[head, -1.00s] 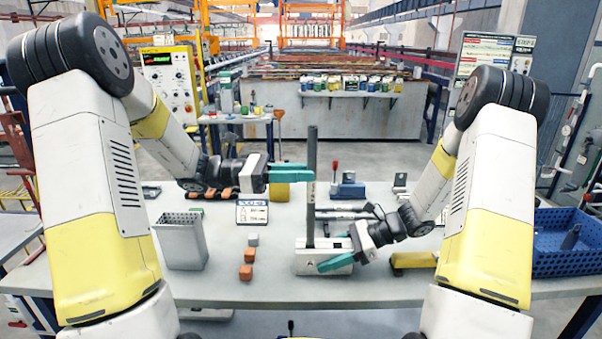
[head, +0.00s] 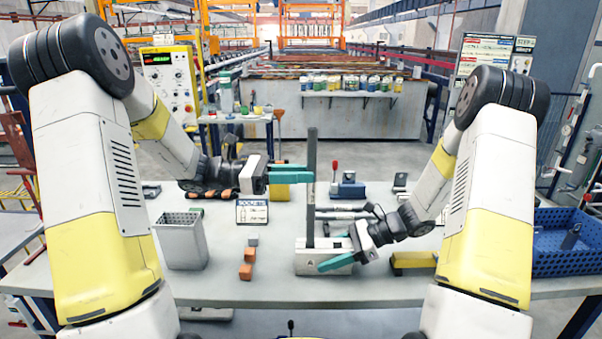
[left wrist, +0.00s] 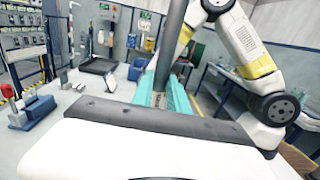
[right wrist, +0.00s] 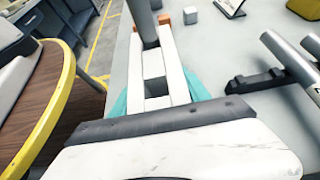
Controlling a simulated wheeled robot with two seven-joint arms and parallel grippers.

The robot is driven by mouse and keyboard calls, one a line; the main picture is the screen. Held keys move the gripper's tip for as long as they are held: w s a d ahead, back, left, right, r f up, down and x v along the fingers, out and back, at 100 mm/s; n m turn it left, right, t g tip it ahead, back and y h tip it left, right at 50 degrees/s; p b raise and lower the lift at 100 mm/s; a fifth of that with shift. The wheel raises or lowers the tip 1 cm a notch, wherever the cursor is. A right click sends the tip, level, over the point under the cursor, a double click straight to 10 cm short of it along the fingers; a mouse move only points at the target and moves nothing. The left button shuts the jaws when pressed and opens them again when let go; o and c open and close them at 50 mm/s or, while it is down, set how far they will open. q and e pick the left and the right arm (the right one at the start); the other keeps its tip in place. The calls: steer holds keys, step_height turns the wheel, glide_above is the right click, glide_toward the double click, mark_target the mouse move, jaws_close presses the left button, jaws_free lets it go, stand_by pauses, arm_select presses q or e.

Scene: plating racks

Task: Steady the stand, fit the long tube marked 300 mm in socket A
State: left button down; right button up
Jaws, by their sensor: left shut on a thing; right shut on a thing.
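The long dark grey tube (head: 312,215) stands upright over the pale stand (head: 310,268) on the table. My left gripper (head: 306,173) is shut on the tube, above its middle. The tube's lower end meets the stand's far end in the right wrist view (right wrist: 144,25); how deep it sits is hidden. My right gripper (head: 338,262) is shut on the stand, with its teal fingers along the sides. An empty square socket shows in the stand's near part in the right wrist view (right wrist: 156,88). Letters and length marks are not readable.
A sign card (head: 252,212), orange blocks (head: 246,272) and a perforated grey bin (head: 184,245) are to the left. A blue crate (head: 568,250) stands at the right edge. The front table strip is clear.

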arm_select(q)
step_height(320, 180, down, 7)
stand_by(2.5)
steer(key=c, duration=1.2)
jaws_free()
steer(key=shift+f, duration=0.1)
steer(key=a, duration=1.2)
steer(key=shift+w+f, duration=0.2)
steer(key=shift+w, duration=0.1)
arm_select(e)
steer(key=o, duration=1.7)
